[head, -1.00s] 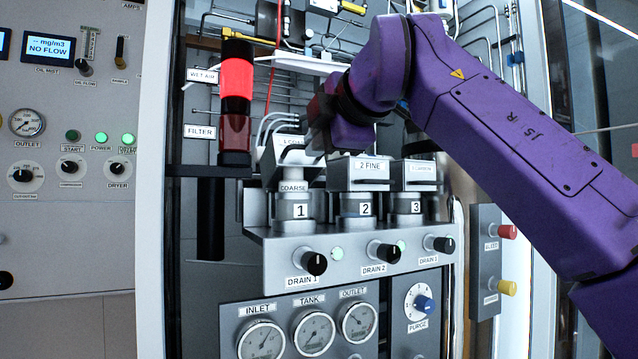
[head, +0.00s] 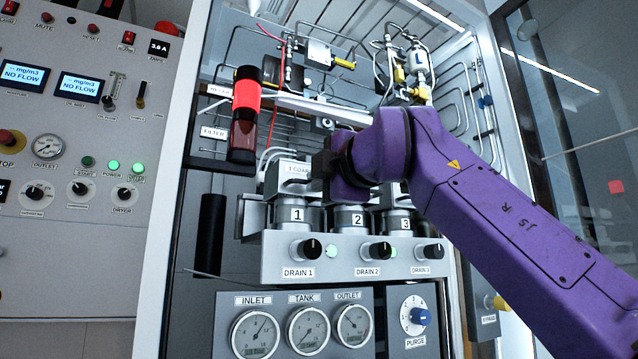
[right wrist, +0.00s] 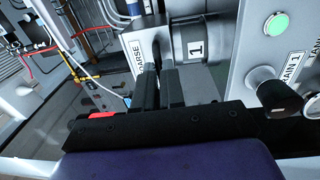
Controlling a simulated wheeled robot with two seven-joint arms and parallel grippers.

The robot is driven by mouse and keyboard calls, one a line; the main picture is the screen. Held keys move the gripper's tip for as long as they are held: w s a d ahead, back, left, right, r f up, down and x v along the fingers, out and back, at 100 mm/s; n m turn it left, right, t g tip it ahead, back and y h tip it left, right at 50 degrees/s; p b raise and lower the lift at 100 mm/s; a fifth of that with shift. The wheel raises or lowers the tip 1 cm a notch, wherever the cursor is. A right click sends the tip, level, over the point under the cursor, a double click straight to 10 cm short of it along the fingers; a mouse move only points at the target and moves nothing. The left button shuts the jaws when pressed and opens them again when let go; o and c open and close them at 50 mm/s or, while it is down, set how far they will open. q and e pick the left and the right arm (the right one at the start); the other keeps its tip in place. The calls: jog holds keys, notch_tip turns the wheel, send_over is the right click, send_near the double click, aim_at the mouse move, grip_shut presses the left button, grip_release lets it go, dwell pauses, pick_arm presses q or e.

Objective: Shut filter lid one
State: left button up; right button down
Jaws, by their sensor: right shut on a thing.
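Filter lid one (head: 287,172) is the pale box-like cap labelled "1 COAR…" on top of filter 1 (head: 297,215). In the head view it looks nearly level and low on the filter; any small gap is hard to see. My right gripper (head: 322,170) is at the lid's right side, its fingertips largely hidden by its own dark body. In the right wrist view the two dark fingers (right wrist: 158,88) are close together, shut at the lid, beside the "COARSE" label (right wrist: 137,55) and the filter's "1" label (right wrist: 196,47). My left gripper is not in view.
Filter 2 (head: 350,218) and filter 3 (head: 404,222) stand right of filter 1, partly behind my right arm. The drain knobs (head: 306,249) stick out below.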

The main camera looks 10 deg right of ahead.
jog(key=shift+w+a+f, duration=0.1)
jog(key=shift+w+f, duration=0.05)
jog(key=shift+f, duration=0.2)
jog(key=c, duration=1.4)
grip_release()
jog(key=shift+o, duration=0.9)
jog(key=shift+d, duration=0.25)
jog(key=b+v, duration=0.3)
jog(key=v, duration=0.7)
jog(key=shift+s+b, duration=0.25)
jog(key=shift+b, duration=0.1)
